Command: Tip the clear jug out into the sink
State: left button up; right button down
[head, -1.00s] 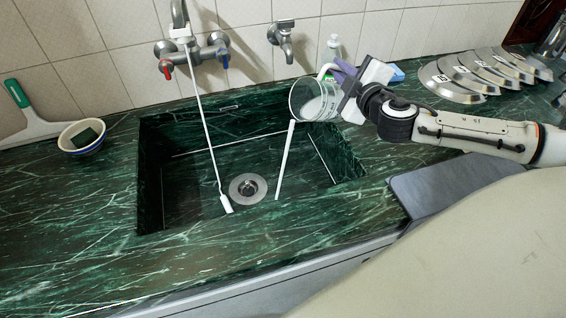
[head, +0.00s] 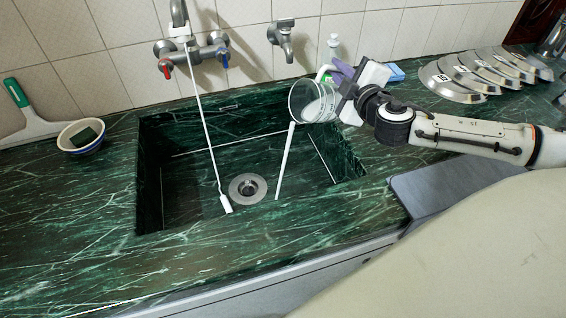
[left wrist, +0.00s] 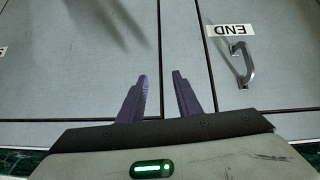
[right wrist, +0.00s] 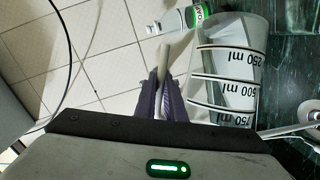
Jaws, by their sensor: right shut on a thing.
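The clear jug (head: 301,100) is tilted over the right back part of the green marble sink (head: 180,215), its mouth turned left. A narrow white streak (head: 285,158), which looks like poured liquid, runs from below its lip to the sink floor. My right gripper (head: 345,86) is shut on the jug's handle; in the right wrist view the handle (right wrist: 163,58) sits between the fingers (right wrist: 163,92), with the marked jug wall (right wrist: 225,95) beside it. My left gripper (left wrist: 161,85) is open and empty in front of grey cabinet doors, outside the head view.
A second tap (head: 284,38) and a small bottle (head: 333,48) are near the jug. Metal lids (head: 455,80) lie right.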

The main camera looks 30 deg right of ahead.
aim_at(320, 89)
jog(key=shift+a+f+n+t+b, duration=0.35)
jog(key=shift+a+n+b, duration=0.15)
jog(key=shift+a+b, duration=0.15)
dwell(1.3)
jog(key=shift+a+n+h, duration=0.3)
jog(key=shift+a+n, duration=0.4)
jog(key=shift+a, duration=1)
jog(key=shift+a+f+n+t+b, duration=0.25)
jog(key=shift+a+f+n+b, duration=0.25)
jog(key=shift+a+f+b, duration=0.15)
dwell(0.4)
